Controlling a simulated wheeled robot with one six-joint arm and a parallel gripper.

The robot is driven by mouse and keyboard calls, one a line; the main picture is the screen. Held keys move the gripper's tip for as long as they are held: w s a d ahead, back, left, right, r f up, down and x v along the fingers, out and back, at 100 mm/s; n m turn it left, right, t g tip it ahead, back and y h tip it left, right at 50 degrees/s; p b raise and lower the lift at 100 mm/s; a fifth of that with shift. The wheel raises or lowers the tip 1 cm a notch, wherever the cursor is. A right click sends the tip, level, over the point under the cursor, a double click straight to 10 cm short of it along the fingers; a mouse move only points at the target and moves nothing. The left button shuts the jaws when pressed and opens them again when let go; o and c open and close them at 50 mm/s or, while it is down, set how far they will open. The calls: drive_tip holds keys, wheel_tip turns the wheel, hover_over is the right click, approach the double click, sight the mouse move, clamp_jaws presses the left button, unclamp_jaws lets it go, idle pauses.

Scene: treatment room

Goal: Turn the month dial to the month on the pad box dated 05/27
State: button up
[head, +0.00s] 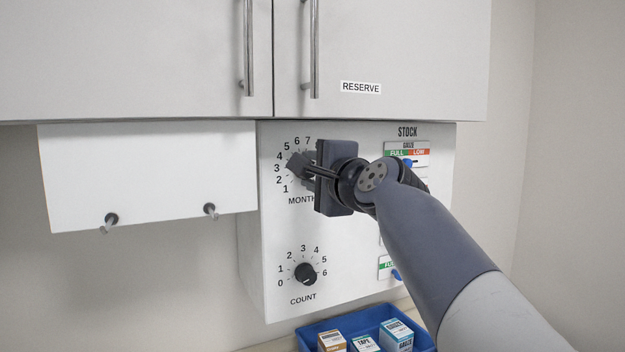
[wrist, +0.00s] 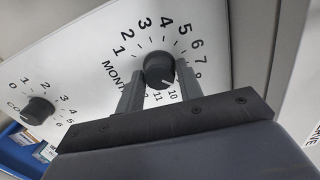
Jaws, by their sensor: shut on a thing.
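The month dial is a round black knob on a white panel. It shows in the head view (head: 297,165), partly behind my gripper, and in the wrist view (wrist: 158,68). My gripper (head: 308,169) is shut on this knob, with one finger on each side of it in the wrist view (wrist: 160,78). A small pale mark on the knob seems to face the lower right, near the 10; the exact number is unclear. Small boxes stand in a blue tray (head: 312,330) below the panel. No date on them is readable, and I cannot tell which is the pad box.
A count dial (head: 305,273) sits below the month dial. Stock sliders and labels (head: 407,152) are to the right, partly behind my arm. Cabinet doors (head: 390,60) with long handles hang above. A white board (head: 150,175) with two pegs is at left.

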drive_tip(key=shift+a+n+b, duration=0.1)
drive_tip(key=shift+n+b, duration=3.35)
drive_tip(key=shift+n, duration=4.85)
drive_tip(key=o, duration=1)
drive_tip(key=shift+s, duration=0.1)
drive_tip(key=b+v, duration=0.2)
drive_tip(key=v, duration=0.8)
drive_tip(key=shift+s, duration=0.35)
